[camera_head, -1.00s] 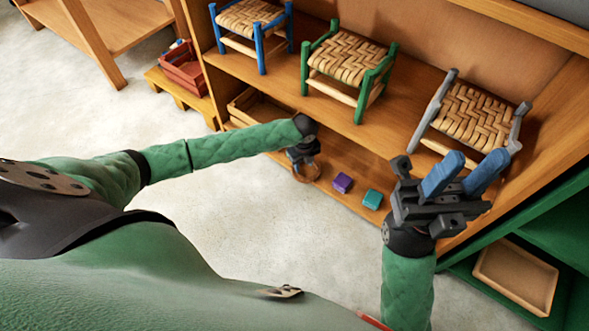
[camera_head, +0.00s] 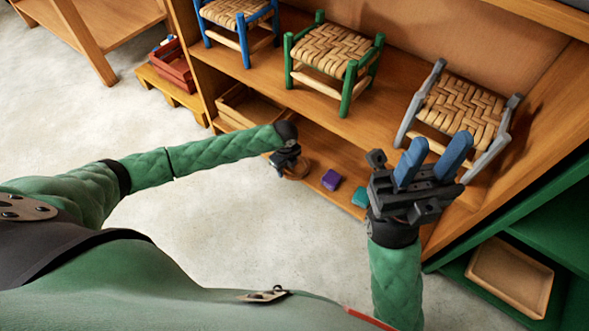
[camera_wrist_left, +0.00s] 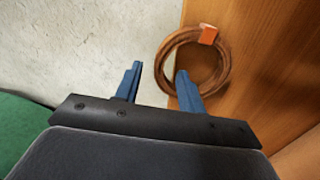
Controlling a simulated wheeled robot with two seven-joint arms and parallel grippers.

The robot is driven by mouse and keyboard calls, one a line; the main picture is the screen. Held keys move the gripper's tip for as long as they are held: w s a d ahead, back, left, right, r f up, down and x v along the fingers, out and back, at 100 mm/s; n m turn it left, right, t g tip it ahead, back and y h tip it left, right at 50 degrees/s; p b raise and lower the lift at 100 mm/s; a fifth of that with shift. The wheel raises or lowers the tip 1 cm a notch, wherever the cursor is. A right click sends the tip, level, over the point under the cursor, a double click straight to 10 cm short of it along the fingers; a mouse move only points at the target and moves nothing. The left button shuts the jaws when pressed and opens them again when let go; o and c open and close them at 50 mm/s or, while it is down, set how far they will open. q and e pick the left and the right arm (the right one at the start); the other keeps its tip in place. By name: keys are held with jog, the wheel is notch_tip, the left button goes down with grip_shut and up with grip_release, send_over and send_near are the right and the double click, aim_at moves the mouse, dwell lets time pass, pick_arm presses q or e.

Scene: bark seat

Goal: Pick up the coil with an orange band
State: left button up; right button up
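The brown coil lies flat on the wooden lower shelf, near its front edge. In the left wrist view the coil (camera_wrist_left: 226,72) shows as a ring with an orange band (camera_wrist_left: 208,34) on its far side. In the head view the coil (camera_head: 303,167) is partly hidden by my left gripper (camera_head: 282,165). In the left wrist view my left gripper (camera_wrist_left: 157,84) is open, with its right finger overlapping the coil's near left part and its left finger over the pale floor. I cannot tell whether it touches. My right gripper (camera_head: 434,147) is raised, open and empty.
A purple block (camera_head: 331,180) and a teal block (camera_head: 360,197) lie right of the coil. A wooden tray (camera_head: 250,105) is on its left. Blue, green (camera_head: 335,55) and grey (camera_head: 462,110) woven seats stand on the shelf above. The floor in front is clear.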

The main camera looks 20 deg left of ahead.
aim_at(286, 173)
pick_arm(q)
notch_tip(286, 173, down, 3)
jog(key=shift+a+b, duration=0.1)
jog(key=shift+b, duration=0.35)
grip_shut()
jog(key=shift+r, duration=0.15)
